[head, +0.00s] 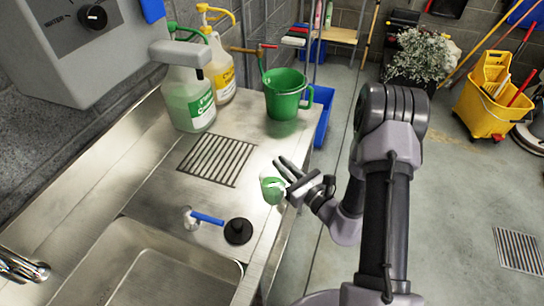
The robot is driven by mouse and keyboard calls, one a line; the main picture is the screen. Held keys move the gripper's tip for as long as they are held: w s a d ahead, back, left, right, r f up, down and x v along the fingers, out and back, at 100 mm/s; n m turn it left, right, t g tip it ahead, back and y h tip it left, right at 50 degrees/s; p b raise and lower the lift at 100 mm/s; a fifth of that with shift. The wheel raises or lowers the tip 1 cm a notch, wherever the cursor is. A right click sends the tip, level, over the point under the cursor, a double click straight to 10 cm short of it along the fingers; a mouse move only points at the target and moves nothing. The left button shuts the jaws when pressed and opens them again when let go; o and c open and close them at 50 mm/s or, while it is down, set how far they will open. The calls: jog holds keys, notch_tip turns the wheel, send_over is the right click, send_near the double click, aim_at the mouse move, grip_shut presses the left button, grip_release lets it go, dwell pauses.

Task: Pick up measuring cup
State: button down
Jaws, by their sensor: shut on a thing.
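A small green and white measuring cup (270,190) is near the right front edge of the steel counter (225,135). My gripper (281,174) reaches it from the right and is shut on it. The fingers partly cover the cup's right side. I cannot tell whether the cup rests on the counter or is a little above it.
A green bucket (287,88), a green-labelled jug (190,100) and a yellow-topped jug (222,70) stand behind the drain grate (216,160).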

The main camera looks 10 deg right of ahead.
jog(key=d+p+v, duration=0.1)
jog(key=v, duration=0.8)
jog(key=shift+r, duration=0.45)
jog(key=shift+w+d, duration=0.1)
jog(key=shift+w, duration=0.05)
dwell(1.5)
